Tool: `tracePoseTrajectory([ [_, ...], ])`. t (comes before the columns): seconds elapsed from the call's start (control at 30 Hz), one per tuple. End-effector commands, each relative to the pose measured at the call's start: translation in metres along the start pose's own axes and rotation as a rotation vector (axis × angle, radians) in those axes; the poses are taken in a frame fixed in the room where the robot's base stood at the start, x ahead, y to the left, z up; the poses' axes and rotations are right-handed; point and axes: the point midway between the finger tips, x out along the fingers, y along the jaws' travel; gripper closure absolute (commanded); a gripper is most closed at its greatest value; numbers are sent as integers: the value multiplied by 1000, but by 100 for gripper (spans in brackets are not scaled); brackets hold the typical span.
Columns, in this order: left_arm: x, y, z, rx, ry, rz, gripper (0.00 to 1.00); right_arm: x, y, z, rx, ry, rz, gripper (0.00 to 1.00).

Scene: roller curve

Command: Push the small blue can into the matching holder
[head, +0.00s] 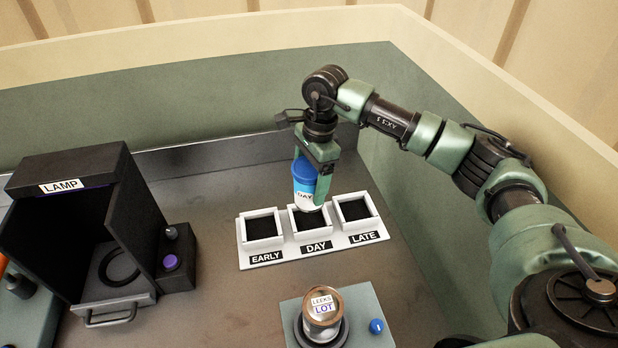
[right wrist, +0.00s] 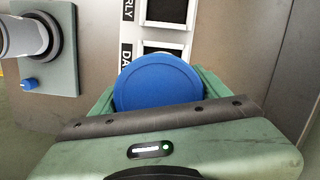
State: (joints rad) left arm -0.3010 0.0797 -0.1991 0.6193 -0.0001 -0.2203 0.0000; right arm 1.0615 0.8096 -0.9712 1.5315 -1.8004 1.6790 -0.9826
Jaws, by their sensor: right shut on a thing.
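The small blue can (head: 304,189) has a blue lid and a white label reading DAY. My right gripper (head: 315,178) is shut on it and holds it upright over the DAY slot of the white holder (head: 285,262). The can's lower end is at or just above that slot's opening; I cannot tell whether it has entered. In the right wrist view the blue lid (right wrist: 155,84) fills the space between the fingers, with part of the holder (right wrist: 128,12) behind it. The EARLY and LATE slots look empty and dark. My left gripper does not show.
A black LAMP box (head: 60,200) with an open front stands at the left, with a purple button (head: 171,262) beside it. A can labelled LEEKS LOT (head: 322,308) stands on a grey-green base with a blue knob (head: 376,326) in front. Low walls bound the back and right.

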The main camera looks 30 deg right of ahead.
Motion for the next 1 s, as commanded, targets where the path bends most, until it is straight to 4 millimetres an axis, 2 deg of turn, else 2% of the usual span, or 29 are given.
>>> tracePoseTrajectory([
  [0.6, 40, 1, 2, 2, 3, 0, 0, 63, 0, -9, -2, 0, -1, 77],
  [1.0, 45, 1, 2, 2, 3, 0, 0, 69, 0, -10, -2, -1, -1, 77],
])
